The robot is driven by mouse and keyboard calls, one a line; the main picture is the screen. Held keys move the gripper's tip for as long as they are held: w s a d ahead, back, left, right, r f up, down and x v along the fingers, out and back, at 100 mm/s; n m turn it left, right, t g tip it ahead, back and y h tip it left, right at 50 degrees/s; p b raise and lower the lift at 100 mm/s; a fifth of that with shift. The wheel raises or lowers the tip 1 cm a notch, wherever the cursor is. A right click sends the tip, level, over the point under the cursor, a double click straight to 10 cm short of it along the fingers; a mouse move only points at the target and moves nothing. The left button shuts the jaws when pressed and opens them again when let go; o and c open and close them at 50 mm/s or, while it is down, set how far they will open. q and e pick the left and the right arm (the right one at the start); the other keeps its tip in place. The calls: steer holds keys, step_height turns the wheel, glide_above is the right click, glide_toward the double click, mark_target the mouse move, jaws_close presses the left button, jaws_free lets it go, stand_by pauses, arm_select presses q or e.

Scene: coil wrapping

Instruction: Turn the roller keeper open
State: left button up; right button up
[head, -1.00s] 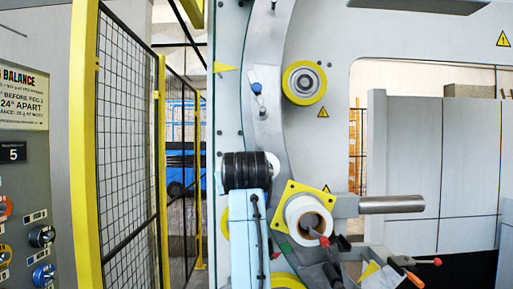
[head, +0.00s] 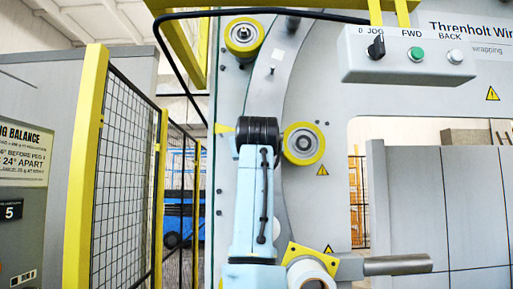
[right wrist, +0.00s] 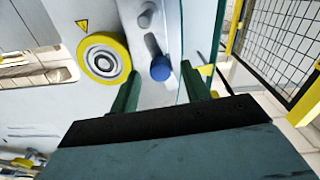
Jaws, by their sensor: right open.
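My right gripper (right wrist: 160,72) is open, with one green finger on each side of the blue knob. I cannot tell whether either finger touches it. In the head view the same yellow-rimmed roller (head: 304,143) is just right of my right arm, which hides the keeper and the gripper. My left gripper is in neither view.
A control box (head: 405,58) with a black switch and two buttons hangs at upper right. Another yellow roller (head: 244,36) is above. A white roll (head: 310,272) on a yellow plate and a metal bar (head: 398,264) are below. A mesh fence (head: 125,170) stands left.

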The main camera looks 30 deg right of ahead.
steer(key=p+x, duration=0.2)
steer(key=x, duration=0.3)
steer(key=shift+w, duration=0.25)
jaws_close()
